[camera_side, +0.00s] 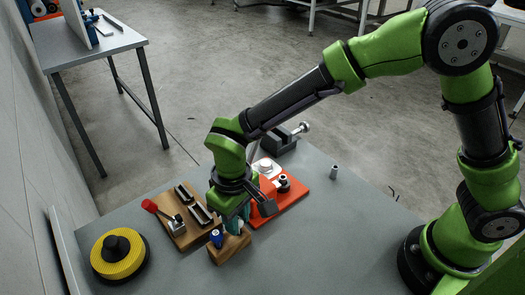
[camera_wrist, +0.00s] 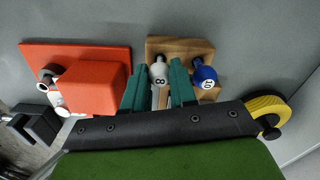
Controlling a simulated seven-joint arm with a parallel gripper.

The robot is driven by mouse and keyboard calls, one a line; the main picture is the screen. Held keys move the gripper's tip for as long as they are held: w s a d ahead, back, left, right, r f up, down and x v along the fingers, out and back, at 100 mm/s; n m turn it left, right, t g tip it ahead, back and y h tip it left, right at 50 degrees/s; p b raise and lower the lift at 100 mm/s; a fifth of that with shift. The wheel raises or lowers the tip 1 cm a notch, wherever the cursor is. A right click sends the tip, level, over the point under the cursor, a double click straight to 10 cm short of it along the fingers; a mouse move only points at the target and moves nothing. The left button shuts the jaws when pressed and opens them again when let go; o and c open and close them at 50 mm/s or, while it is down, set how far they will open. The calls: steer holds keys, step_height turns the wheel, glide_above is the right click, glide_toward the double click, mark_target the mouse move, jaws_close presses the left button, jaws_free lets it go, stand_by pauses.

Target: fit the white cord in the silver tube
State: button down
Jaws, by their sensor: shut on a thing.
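The white cord (camera_wrist: 159,73) shows in the wrist view as a white piece with a round label marked 8. It is between the two teal fingers of my gripper (camera_wrist: 159,66), which are shut on it. It is still over or in the wooden block (camera_wrist: 190,47); I cannot tell if it is clear of it. In the side view my gripper (camera_side: 238,222) is low over the same block (camera_side: 231,247), and the fingers hide the cord. A small upright grey cylinder (camera_side: 333,172), likely the silver tube, stands on the table to the right.
A blue piece (camera_wrist: 204,76) stands in the wooden block, close beside one finger. An orange fixture (camera_side: 291,198) lies behind my gripper. A wooden board with black parts (camera_side: 179,227), a yellow spool (camera_side: 119,257) and a dark vise (camera_side: 283,139) are around. The table's right side is mostly clear.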

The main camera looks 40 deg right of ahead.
step_height(320, 180, up, 8)
steer(key=shift+r, duration=0.2)
steer(key=w+d+r+m, duration=0.1)
steer(key=w+d+m, duration=0.2)
steer(key=d, duration=0.6)
steer(key=w+d+r+m, duration=0.2)
steer(key=d+m, duration=0.1)
steer(key=d, duration=0.6)
step_height(320, 180, down, 6)
steer(key=shift+a, duration=0.25)
steer(key=shift+f, duration=2.1)
steer(key=c, duration=0.8)
jaws_free()
